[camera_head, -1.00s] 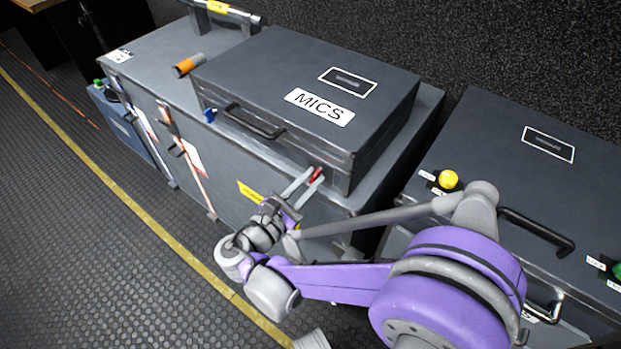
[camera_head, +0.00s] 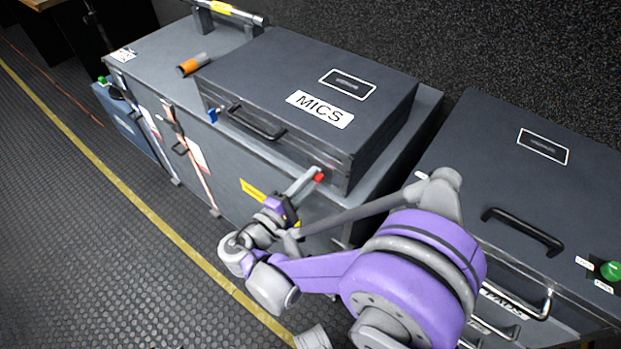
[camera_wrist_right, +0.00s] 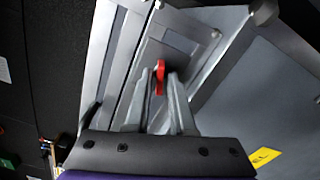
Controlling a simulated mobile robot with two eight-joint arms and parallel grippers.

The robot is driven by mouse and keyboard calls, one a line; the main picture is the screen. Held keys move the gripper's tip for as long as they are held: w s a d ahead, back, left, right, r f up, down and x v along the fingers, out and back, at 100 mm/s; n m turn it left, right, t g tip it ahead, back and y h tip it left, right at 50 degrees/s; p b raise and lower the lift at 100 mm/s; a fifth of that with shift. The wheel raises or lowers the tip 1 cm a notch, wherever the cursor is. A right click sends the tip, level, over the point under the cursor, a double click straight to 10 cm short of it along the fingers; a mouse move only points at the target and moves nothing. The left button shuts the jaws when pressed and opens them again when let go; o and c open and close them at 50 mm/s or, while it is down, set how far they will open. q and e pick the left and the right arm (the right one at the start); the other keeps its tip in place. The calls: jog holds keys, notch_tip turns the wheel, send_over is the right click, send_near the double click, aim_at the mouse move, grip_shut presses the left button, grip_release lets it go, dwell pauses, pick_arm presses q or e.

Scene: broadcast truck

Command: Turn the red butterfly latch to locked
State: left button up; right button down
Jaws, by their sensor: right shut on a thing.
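The red butterfly latch (camera_head: 318,177) is on the front face of the dark grey MICS case (camera_head: 270,85), near its right end. In the right wrist view the red latch (camera_wrist_right: 160,72) stands between the fingertips of my right gripper (camera_wrist_right: 163,85), with the wing along the fingers. My right gripper (camera_head: 312,176) is shut on the latch, and its fingers hide part of it in the head view. A blue latch (camera_head: 213,115) is near the left end of the same face. My left gripper is not in view.
The MICS case rests on a larger grey case (camera_head: 150,65) with an orange-capped cylinder (camera_head: 195,64) on top. Another dark case (camera_head: 490,150) with a black handle and green knob (camera_head: 610,270) stands at the right. The floor (camera_head: 80,240) at the left is clear.

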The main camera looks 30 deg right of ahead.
jog(key=shift+m, duration=1.9)
jog(key=c, duration=1)
grip_release()
jog(key=shift+o, duration=0.2)
jog(key=shift+a+p, duration=0.1)
jog(key=shift+p, duration=0.2)
jog(key=v, duration=1)
jog(key=shift+s+a+p, duration=0.15)
jog(key=shift+a+p, duration=0.1)
jog(key=shift+p, duration=0.1)
